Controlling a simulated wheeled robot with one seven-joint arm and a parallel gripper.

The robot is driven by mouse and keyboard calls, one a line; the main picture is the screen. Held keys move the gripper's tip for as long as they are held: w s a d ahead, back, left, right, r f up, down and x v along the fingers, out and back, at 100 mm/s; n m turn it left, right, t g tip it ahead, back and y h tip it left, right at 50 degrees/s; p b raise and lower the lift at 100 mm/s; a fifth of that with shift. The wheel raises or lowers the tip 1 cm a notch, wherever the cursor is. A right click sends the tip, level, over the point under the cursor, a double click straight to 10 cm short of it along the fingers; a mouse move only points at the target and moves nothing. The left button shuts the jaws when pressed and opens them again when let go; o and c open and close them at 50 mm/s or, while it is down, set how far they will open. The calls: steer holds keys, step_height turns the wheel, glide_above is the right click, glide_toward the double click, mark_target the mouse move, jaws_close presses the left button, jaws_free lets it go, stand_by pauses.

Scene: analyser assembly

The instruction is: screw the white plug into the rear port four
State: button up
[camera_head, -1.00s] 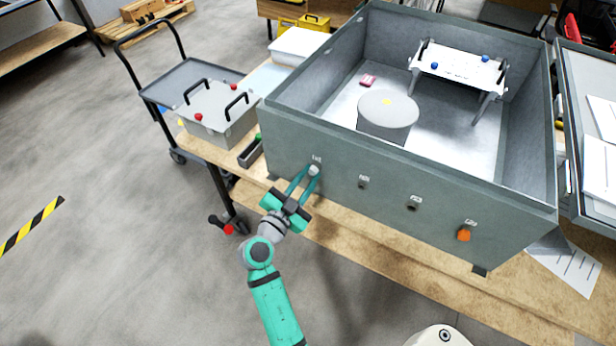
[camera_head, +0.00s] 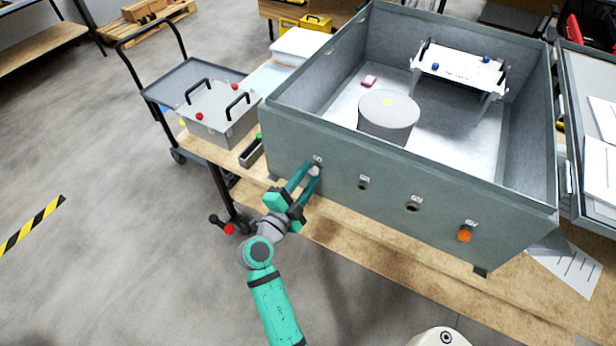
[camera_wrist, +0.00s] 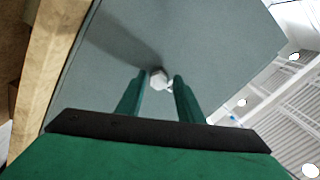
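The white plug (camera_wrist: 158,79) sits at the leftmost port on the near wall of the grey analyser case (camera_head: 400,178). It also shows in the head view (camera_head: 315,172), partly hidden by my fingers. My gripper (camera_head: 312,178) reaches up to that port, its two teal fingers on either side of the plug. In the wrist view the fingers (camera_wrist: 160,80) straddle the plug's faceted head, with narrow gaps beside it, so they look slightly open. How deep the plug sits is hidden.
Two open dark ports (camera_head: 363,184) and (camera_head: 412,207) and an orange plug (camera_head: 464,235) lie to the right along the same wall. A grey lidded box (camera_head: 215,112) and a small dark tray (camera_head: 251,152) stand left of the case.

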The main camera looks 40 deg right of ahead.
steer(key=n, duration=0.5)
steer(key=shift+s+d+n, duration=0.1)
steer(key=shift+n, duration=0.3)
steer(key=n, duration=0.6)
steer(key=shift+f, duration=0.1)
steer(key=n, duration=0.6)
steer(key=shift+n, duration=1.5)
steer(key=shift+s+d+n, duration=0.1)
steer(key=shift+n, duration=1.5)
